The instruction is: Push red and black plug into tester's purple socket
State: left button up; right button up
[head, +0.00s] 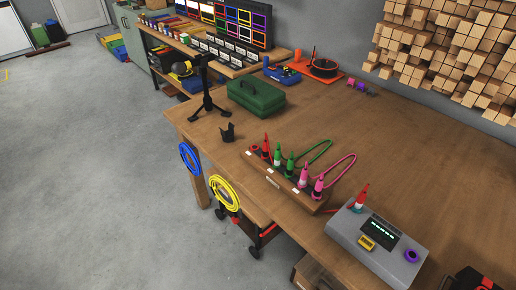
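The tester (349,247) is a grey box with a dark lit display at the right front of the wooden bench. Its purple socket (411,255) is a round ring on the right part of its top. A yellow part (367,243) is left of the socket. A red-tipped plug with a pale lower part (361,196) stands upright at the tester's back edge. The red and black plug (266,148) seems to be the upright one at the left end of a wooden rack (273,182). Neither of my grippers shows in the head view.
Green plugs (290,163) and pink plugs (318,188), with looped cords, stand in the same rack. A green toolbox (256,97), a black stand (207,103) and a small black holder (227,133) are behind. Blue and yellow coils (226,192) hang at the front edge. The bench middle is clear.

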aim_at(266, 153)
jog(key=k, duration=0.5)
jog(key=z, duration=0.7)
jog(key=i, duration=0.45)
jog(key=z, duration=3.45)
jog(key=k, duration=1.45)
